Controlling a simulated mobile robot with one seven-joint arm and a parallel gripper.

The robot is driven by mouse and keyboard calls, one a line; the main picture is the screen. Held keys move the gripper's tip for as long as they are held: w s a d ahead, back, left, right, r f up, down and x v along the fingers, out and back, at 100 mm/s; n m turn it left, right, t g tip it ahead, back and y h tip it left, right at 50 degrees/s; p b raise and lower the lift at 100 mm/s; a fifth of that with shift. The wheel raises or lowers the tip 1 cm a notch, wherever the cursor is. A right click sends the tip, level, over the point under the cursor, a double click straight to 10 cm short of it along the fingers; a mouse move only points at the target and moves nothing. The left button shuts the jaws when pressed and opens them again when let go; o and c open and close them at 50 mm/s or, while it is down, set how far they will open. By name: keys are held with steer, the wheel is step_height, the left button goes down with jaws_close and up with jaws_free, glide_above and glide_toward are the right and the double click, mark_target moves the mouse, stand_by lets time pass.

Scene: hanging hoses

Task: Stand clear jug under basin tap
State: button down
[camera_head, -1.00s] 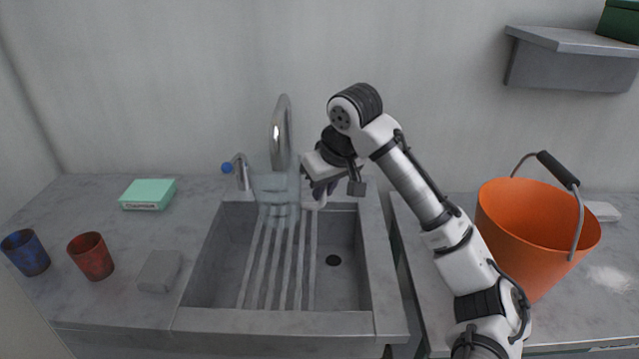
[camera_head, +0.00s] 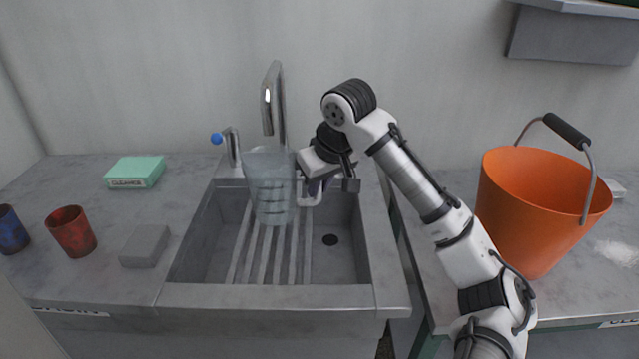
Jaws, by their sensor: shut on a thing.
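The clear jug (camera_head: 270,190) is upright over the left part of the grey basin (camera_head: 195,240), in front of the tall chrome tap (camera_head: 273,100). Its handle side faces right, where my gripper (camera_head: 312,190) is shut on it. The jug's rim is just below the tap's spout in the picture; I cannot tell whether it is directly under the spout. I also cannot tell whether the jug's base touches the slatted rack (camera_head: 265,255) below it. The jug looks empty.
A small blue-topped tap (camera_head: 231,148) stands left of the jug. A green box (camera_head: 136,172), a red cup (camera_head: 71,232), a blue cup (camera_head: 10,231) and a grey block (camera_head: 145,246) are on the left counter. An orange bucket (camera_head: 530,215) stands at right.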

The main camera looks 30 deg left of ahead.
steer(key=shift+f, duration=0.65)
steer(key=c, duration=1.3)
jaws_free()
steer(key=shift+c, duration=0.2)
steer(key=shift+r, duration=0.1)
steer(key=v, duration=1.3)
steer(key=shift+d+r, duration=0.2)
steer(key=shift+r, duration=0.1)
